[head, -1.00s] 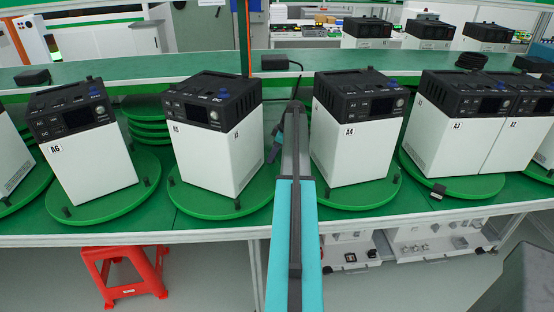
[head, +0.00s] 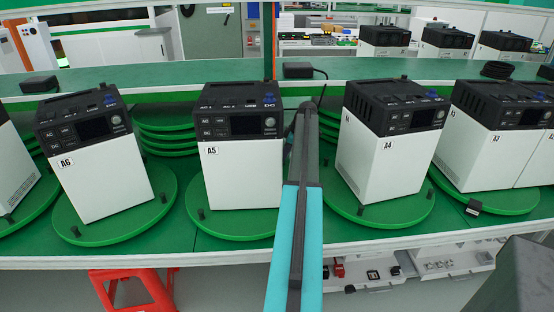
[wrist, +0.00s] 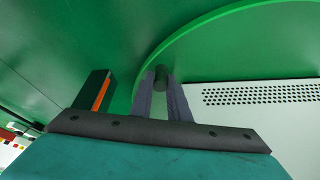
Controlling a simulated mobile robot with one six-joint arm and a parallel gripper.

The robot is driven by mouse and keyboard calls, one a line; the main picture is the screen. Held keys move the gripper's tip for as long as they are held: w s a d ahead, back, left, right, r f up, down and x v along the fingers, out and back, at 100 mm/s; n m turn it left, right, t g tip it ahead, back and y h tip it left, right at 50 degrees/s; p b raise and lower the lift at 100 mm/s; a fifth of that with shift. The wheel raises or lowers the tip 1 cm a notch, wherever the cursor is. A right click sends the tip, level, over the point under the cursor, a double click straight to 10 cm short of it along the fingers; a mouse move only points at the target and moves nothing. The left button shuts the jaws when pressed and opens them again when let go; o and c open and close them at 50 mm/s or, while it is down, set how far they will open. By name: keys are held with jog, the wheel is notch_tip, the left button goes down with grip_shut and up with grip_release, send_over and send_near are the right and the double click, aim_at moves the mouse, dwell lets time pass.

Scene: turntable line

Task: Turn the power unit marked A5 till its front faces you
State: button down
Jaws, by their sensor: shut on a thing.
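The power unit marked A5 (head: 240,175) is a white box with a black top and control panel. In the head view its front, with the display and A5 label, faces me nearly squarely. It stands upright on a round green turntable (head: 232,226) with small dark pegs at its rim. In the wrist view my gripper (wrist: 161,80) is shut on a dark peg (wrist: 160,71) at the edge of a green disc. A white vented side (wrist: 265,95) shows at the right there. In the head view my arm hides the gripper's fingers.
Unit A6 (head: 105,180) stands on its turntable to the left. Unit A4 (head: 385,165) stands to the right, close to my arm, with more units beyond. Stacked green discs (head: 165,135) lie behind. A black adapter (head: 299,70) lies on the back shelf.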

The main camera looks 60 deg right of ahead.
jog(key=shift+w, duration=0.25)
jog(key=c, duration=1.7)
grip_release()
jog(key=shift+r, duration=0.1)
jog(key=shift+b+v, duration=1.05)
jog(key=shift+v, duration=5.75)
